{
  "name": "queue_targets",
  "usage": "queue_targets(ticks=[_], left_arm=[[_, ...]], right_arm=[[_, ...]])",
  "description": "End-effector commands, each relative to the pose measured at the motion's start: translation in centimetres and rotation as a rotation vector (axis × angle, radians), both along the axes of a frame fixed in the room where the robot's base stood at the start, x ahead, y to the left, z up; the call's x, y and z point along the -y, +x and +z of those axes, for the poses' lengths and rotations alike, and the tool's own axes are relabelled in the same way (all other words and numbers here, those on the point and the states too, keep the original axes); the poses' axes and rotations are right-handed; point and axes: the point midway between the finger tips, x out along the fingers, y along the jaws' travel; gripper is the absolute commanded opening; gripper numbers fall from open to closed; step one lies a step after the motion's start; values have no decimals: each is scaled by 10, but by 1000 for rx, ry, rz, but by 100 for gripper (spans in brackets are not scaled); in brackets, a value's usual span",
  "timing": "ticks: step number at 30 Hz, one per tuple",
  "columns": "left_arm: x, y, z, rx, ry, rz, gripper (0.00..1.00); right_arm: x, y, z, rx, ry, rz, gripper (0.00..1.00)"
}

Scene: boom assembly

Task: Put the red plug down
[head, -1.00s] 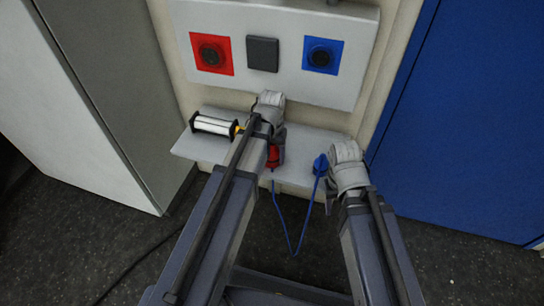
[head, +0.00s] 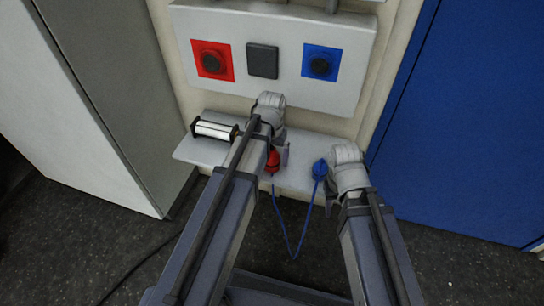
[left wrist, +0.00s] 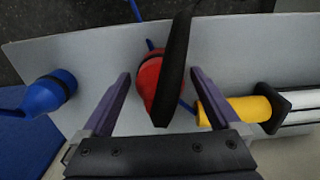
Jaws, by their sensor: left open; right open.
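The red plug (head: 272,161) is at the front edge of the light grey shelf (head: 186,150), partly hidden by my left arm. In the left wrist view the red plug (left wrist: 148,78) lies between the two spread fingers of my left gripper (left wrist: 161,74), with a broad black part across its side. Gaps show between the plug and both fingers. The blue plug (head: 320,169) is at the right of the shelf, and it also shows in the left wrist view (left wrist: 48,93). My right gripper (head: 329,188) is open beside it. Its fingertips are mostly hidden.
A white roller with black ends (head: 215,130) lies on the shelf's left; its yellow end (left wrist: 240,110) is near my left finger. A blue cable (head: 291,245) hangs in front. Above is a panel with red (head: 212,61) and blue (head: 321,64) sockets.

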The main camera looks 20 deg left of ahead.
Motion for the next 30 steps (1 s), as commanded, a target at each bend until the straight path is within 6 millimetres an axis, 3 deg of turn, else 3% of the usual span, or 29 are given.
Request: queue_targets(ticks=[1, 18, 30], left_arm=[[0, 0, 13, 0, 0, 0, 96], [0, 0, 96, 0, 0, 0, 96], [0, 0, 102, 0, 0, 0, 96]], right_arm=[[0, 0, 13, 0, 1, 0, 50], [-2, -1, 96, -3, 8, -3, 50], [-2, -1, 102, -3, 8, -3, 50]])
